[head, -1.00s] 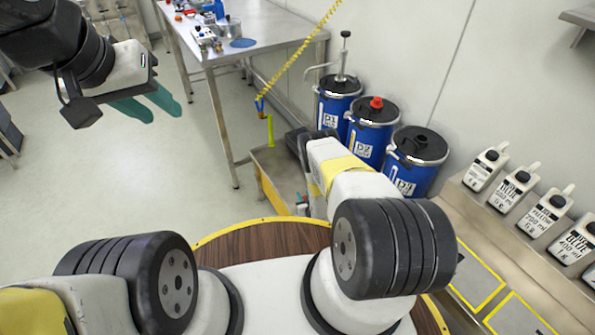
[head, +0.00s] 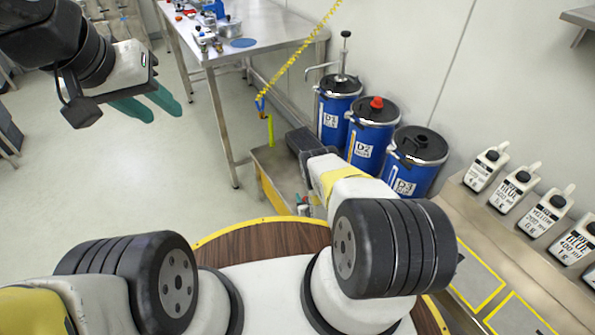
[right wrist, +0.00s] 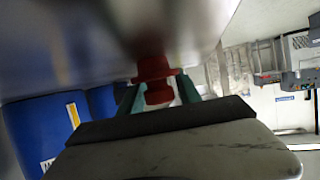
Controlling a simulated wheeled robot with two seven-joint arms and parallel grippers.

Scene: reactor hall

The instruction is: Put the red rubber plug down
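A red rubber plug (right wrist: 155,78) shows in the right wrist view, with a wider flange and a narrower end. The teal fingers of my right gripper (right wrist: 158,95) press on it from both sides. A blurred grey surface fills the picture just above the plug; I cannot tell whether they touch. In the head view my right forearm reaches towards the drums, and its fingers and the plug cannot be made out clearly. My left gripper (head: 149,104) is at the upper left, its teal fingers apart and empty, above the floor.
Three blue drums stand by the wall: one with a pump (head: 338,105), one with a red cap (head: 372,135), one with a black lid (head: 413,160). A low metal cart (head: 279,167) lies left of them. A steel table (head: 270,30) stands behind. Several white bottles (head: 515,188) line the right.

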